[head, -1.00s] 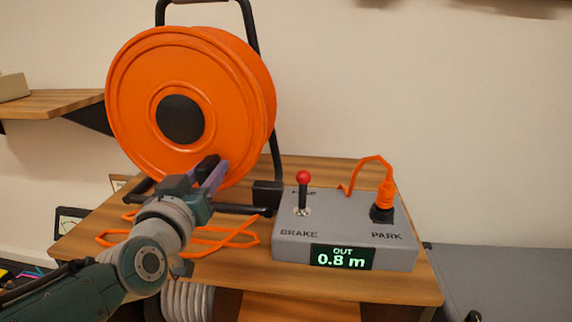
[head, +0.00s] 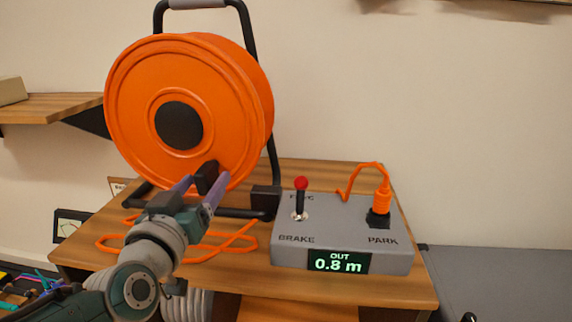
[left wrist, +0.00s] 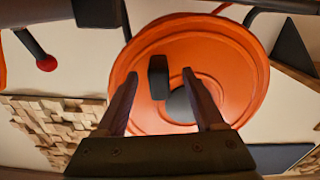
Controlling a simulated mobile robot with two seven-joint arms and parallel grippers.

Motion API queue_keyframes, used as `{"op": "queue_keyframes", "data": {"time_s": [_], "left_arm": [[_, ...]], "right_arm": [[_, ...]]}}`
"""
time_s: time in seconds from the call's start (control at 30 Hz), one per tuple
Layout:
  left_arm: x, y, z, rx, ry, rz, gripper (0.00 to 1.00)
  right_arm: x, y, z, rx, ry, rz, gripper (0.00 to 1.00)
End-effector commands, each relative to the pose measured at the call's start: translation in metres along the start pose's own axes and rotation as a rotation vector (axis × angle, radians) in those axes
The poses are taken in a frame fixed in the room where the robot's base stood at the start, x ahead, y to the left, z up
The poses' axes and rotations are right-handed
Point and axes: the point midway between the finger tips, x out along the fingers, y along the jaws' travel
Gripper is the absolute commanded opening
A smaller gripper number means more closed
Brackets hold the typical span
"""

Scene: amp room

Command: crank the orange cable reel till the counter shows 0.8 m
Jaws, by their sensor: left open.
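The orange cable reel (head: 135,120) stands upright in its black frame on the wooden table. Its black crank handle (head: 207,177) sits low on the reel's face; it also shows in the left wrist view (left wrist: 158,77). My left gripper (head: 200,186) is open, its fingers apart on either side of the handle, with gaps visible in the left wrist view (left wrist: 160,74). The counter (head: 339,262) on the grey box (head: 340,215) reads OUT 0.8 m. The brake lever (head: 300,198) with a red knob stands upright. My right gripper is not in view.
An orange plug (head: 382,200) sits in the PARK socket, its cable arching behind the box. Loose orange cable (head: 225,247) lies on the table (head: 400,288) beneath my left arm. A wooden shelf (head: 50,107) is at left.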

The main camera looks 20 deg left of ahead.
Motion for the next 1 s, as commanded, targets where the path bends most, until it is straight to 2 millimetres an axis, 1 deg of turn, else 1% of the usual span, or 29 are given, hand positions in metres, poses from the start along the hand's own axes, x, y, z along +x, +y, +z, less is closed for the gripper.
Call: {"op": "queue_keyframes", "data": {"time_s": [0.03,0.07,0.4,0.5,0.63,1.0], "left_arm": [[-0.008,0.001,-0.004,0.0,-0.004,0.001,0.7],[-0.012,0.001,-0.004,0.0,-0.004,0.001,0.7],[-0.056,0.001,-0.002,-0.001,-0.004,0.001,0.7],[-0.066,0.001,-0.002,-0.001,-0.002,0.001,0.7],[-0.07,0.001,-0.001,-0.001,0.0,0.001,0.7],[-0.07,0.001,-0.001,-0.001,0.0,0.001,0.7]], "right_arm": [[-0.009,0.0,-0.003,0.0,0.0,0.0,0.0],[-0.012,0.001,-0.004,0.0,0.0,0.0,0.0],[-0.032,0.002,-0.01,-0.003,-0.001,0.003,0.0],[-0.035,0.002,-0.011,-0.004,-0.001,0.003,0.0],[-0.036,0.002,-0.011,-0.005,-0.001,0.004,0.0],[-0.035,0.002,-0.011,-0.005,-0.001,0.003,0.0]]}}
